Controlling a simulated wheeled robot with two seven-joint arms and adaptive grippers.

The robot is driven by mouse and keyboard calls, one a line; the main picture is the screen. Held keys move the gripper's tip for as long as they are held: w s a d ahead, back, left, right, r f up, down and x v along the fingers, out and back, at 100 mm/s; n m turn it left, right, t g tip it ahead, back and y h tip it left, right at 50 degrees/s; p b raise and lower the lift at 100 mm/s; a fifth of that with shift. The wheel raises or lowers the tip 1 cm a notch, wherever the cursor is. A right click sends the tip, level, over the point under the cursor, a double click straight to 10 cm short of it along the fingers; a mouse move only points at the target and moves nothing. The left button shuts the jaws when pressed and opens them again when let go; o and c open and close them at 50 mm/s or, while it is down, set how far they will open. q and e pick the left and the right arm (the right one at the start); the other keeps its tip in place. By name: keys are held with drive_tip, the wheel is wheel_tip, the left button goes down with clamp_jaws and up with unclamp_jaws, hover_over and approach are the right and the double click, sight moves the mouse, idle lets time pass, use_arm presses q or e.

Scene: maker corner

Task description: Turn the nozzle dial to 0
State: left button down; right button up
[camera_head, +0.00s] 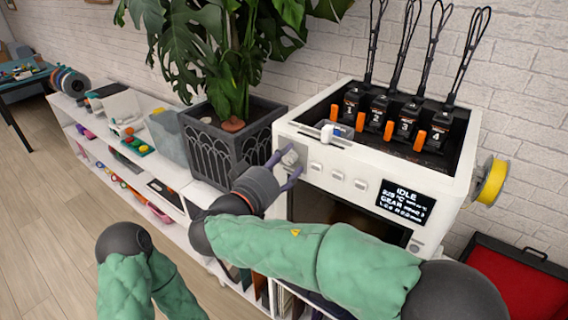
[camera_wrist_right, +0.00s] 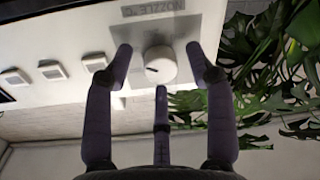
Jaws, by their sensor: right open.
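The nozzle dial (camera_head: 290,157) is a round, light knob at the left end of the white printer's front panel (camera_head: 325,158). In the right wrist view the dial (camera_wrist_right: 160,65) carries a short dark mark pointing left in the picture, below an upside-down "NOZZLE" label (camera_wrist_right: 153,8). I cannot read any numbers around it. My right gripper (camera_head: 283,168) is open at the dial, with a purple finger on each side and a third finger below in the wrist view. Gaps show between the side fingers and the dial. My left arm shows at lower left, but its gripper is out of view.
Several square buttons (camera_head: 338,176) and a screen reading "IDLE" (camera_head: 405,203) lie right of the dial. A potted plant (camera_head: 232,140) stands close on the left, its leaves near the gripper in the wrist view. A yellow spool (camera_head: 490,181) hangs at the printer's right side.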

clamp_jaws()
